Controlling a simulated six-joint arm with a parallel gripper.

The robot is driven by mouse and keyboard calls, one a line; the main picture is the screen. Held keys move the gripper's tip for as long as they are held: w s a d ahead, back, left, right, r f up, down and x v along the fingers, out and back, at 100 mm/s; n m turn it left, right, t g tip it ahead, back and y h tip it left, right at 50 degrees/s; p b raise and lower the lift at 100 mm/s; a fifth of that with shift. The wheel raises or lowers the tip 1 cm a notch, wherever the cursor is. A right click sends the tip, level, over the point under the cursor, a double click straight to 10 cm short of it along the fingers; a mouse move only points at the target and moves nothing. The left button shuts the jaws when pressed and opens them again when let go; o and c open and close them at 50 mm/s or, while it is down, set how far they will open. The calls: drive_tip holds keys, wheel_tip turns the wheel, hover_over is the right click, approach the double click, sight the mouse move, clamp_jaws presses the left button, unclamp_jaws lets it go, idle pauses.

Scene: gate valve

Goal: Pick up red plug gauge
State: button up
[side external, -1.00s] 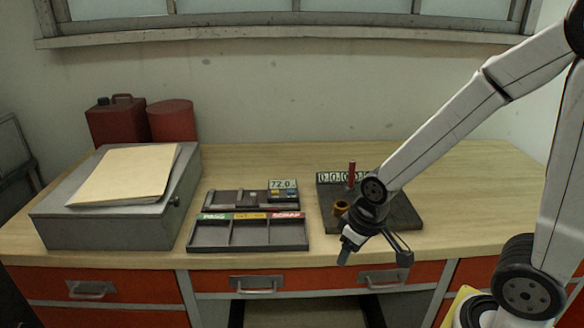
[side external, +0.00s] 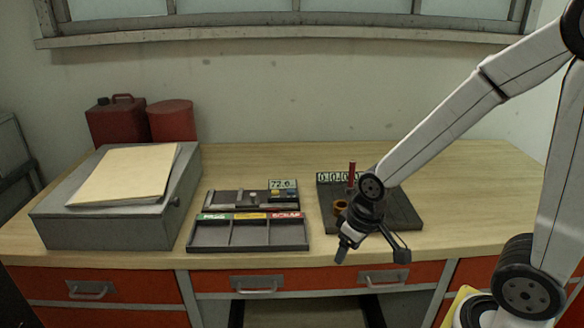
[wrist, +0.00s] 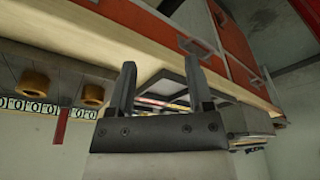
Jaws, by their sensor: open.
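The red plug gauge (side external: 352,174) stands upright on the dark gauge plate (side external: 402,212) at the right of the bench. It also shows in the wrist view (wrist: 61,126) at the left, outside the jaws. My gripper (side external: 370,254) is open and empty at the front edge of the bench, in front of the plate and nearer the camera than the gauge. In the wrist view its two fingers (wrist: 160,78) stand apart with nothing between them. My arm covers part of the plate.
A brass ring (side external: 340,207) sits on the plate, with a number display (side external: 336,177) behind. A sorting tray (side external: 248,248) and a small instrument with a screen (side external: 283,184) lie left of it. A grey box with a folder (side external: 125,175) stands far left. Bare wood lies behind the plate.

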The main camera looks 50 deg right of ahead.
drive_tip(key=w+d+r+m, duration=0.3)
drive_tip(key=w+d+m, duration=0.15)
drive_tip(key=w, duration=0.25)
drive_tip(key=m+g, duration=0.3)
drive_tip(key=m, duration=0.7)
approach(352, 162)
drive_tip(key=f, duration=0.5)
drive_tip(key=shift+s+f, duration=0.1)
drive_tip(key=shift+s, duration=0.1)
drive_tip(key=shift+a+f, duration=0.1)
drive_tip(key=shift+f, duration=1.25)
drive_tip(key=shift+f, duration=2.6)
